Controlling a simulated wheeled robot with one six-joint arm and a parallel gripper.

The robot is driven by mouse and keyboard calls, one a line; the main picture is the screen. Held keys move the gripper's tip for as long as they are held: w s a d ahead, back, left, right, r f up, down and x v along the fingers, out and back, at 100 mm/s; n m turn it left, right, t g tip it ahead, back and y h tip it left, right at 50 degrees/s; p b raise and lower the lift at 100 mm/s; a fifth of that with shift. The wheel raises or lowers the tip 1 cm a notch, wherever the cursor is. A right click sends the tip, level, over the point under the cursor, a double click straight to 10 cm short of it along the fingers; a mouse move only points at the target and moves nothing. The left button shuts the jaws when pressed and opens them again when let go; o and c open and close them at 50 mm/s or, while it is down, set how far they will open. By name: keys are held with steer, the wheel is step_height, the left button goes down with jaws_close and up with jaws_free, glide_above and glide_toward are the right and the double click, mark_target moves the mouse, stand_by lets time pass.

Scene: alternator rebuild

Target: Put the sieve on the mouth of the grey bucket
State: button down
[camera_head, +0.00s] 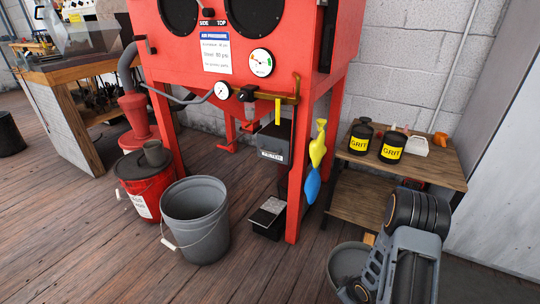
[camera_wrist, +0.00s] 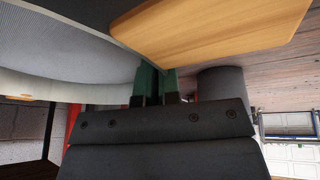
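The grey bucket (camera_head: 197,232) stands upright on the wooden floor, left of centre in the head view. Its mouth is open and its wire handle hangs at the front left. The sieve (camera_head: 347,262) is a round grey pan at the lower right, partly hidden by my arm. In the wrist view its pale mesh and rim (camera_wrist: 60,50) fill the upper left, with a wooden tab (camera_wrist: 215,28) at the top. My gripper (camera_wrist: 157,82) has its green fingertips close together at the sieve's edge, apparently shut on it. The sieve is well right of the bucket.
A red blasting cabinet (camera_head: 230,50) on red legs stands behind the bucket. A red bucket (camera_head: 142,190) is close at its left. A small black bin (camera_head: 266,222) is to its right. A wooden shelf (camera_head: 440,168) holds grit bottles. The floor in front is clear.

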steer(key=w+a+r+m+h, duration=0.1)
steer(key=w+a+r+m, duration=0.15)
steer(key=r, duration=0.45)
steer(key=w+a+r+m+h, duration=0.1)
steer(key=w+a+r+m, duration=0.1)
steer(key=a+r+m, duration=0.3)
steer(key=w+a+r+m+h, duration=0.1)
steer(key=w+a+r, duration=0.15)
steer(key=r, duration=0.55)
step_height(320, 180, up, 38)
steer(key=w+d+p, duration=0.1)
steer(key=p, duration=4.1)
steer(key=shift+w, duration=0.4)
steer(key=shift+a, duration=0.1)
